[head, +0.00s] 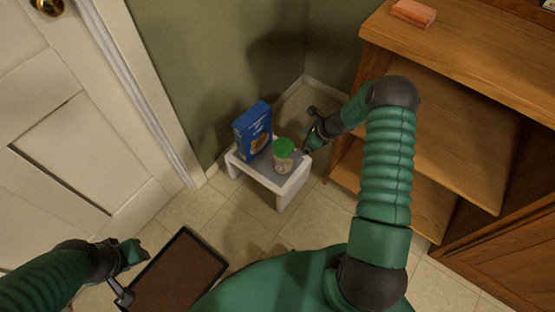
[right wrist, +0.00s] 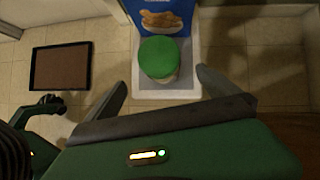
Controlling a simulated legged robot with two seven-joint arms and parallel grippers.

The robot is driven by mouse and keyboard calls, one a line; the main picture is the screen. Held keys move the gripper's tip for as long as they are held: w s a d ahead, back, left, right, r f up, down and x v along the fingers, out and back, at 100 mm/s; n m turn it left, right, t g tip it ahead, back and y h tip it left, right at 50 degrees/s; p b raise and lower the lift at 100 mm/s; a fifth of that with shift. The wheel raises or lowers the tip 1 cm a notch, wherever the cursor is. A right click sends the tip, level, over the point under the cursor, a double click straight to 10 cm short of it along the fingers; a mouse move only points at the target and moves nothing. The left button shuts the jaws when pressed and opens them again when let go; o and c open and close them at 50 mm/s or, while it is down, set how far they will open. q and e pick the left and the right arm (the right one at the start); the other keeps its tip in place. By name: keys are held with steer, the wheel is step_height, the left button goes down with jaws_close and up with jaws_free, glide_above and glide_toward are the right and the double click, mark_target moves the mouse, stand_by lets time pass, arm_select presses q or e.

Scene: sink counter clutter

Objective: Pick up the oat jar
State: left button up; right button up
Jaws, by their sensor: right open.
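The oat jar (head: 283,156) has a green lid and a pale body and stands upright on a small white stool (head: 283,196). In the right wrist view the oat jar (right wrist: 159,59) shows mostly its green lid, ahead of and between my fingers. My right gripper (head: 302,152) is at the jar's right side in the head view. In the right wrist view the right gripper (right wrist: 160,82) is open with nothing held, its two fingers apart. My left gripper (head: 127,275) is at the lower left, away from the stool; its jaw opening is unclear.
A blue box (head: 253,130) stands on the stool just behind the jar, also seen in the right wrist view (right wrist: 163,17). A wooden shelf unit (head: 440,75) is on the right, a white door (head: 70,110) on the left. A brown mat (head: 178,272) lies on the tiled floor.

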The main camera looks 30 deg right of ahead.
mark_target(288, 149)
steer(key=b+x, duration=0.2)
steer(key=x, duration=0.5)
steer(key=shift+a, duration=0.15)
steer(key=shift+w+a+f, duration=0.1)
steer(key=shift+w+a, duration=0.05)
steer(key=shift+a, duration=0.05)
steer(key=b+x, duration=0.2)
steer(key=x, duration=0.1)
steer(key=d+b+x, duration=0.1)
steer(key=x, duration=0.1)
steer(key=shift+f, duration=0.3)
steer(key=shift+a, duration=0.1)
steer(key=shift+r, duration=0.15)
arm_select(q)
steer(key=s+x, duration=0.1)
steer(key=x, duration=0.5)
steer(key=shift+a+f, duration=0.2)
steer(key=shift+f, duration=0.15)
arm_select(e)
steer(key=c, duration=2)
